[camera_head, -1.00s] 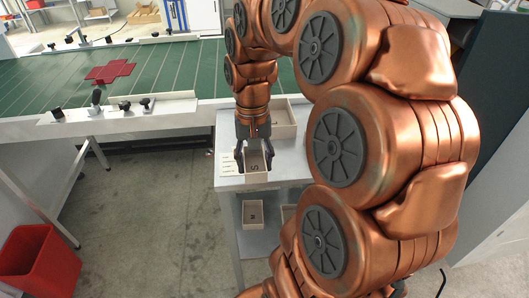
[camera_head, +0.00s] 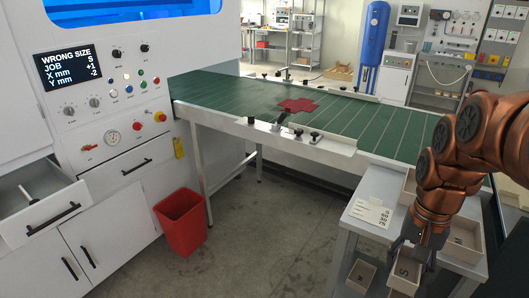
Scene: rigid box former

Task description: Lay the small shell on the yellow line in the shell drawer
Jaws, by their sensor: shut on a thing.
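The small shell (camera_head: 404,272) is an open tan box marked S. My gripper (camera_head: 411,250) is shut on it at the right, by the front of the grey trolley (camera_head: 369,232), partly hiding the shell. A white drawer (camera_head: 40,213) stands open in the machine at the far left, with a grey rod-like thing inside. I cannot tell whether it is the shell drawer, and no yellow line shows in it.
Other tan shells lie on the trolley (camera_head: 466,238) and lower down (camera_head: 361,276). A red bin (camera_head: 182,222) stands on the floor by the machine. A green conveyor (camera_head: 330,110) carries a red cross-shaped blank (camera_head: 298,105). A screen (camera_head: 69,68) reads WRONG SIZE. The floor in the middle is clear.

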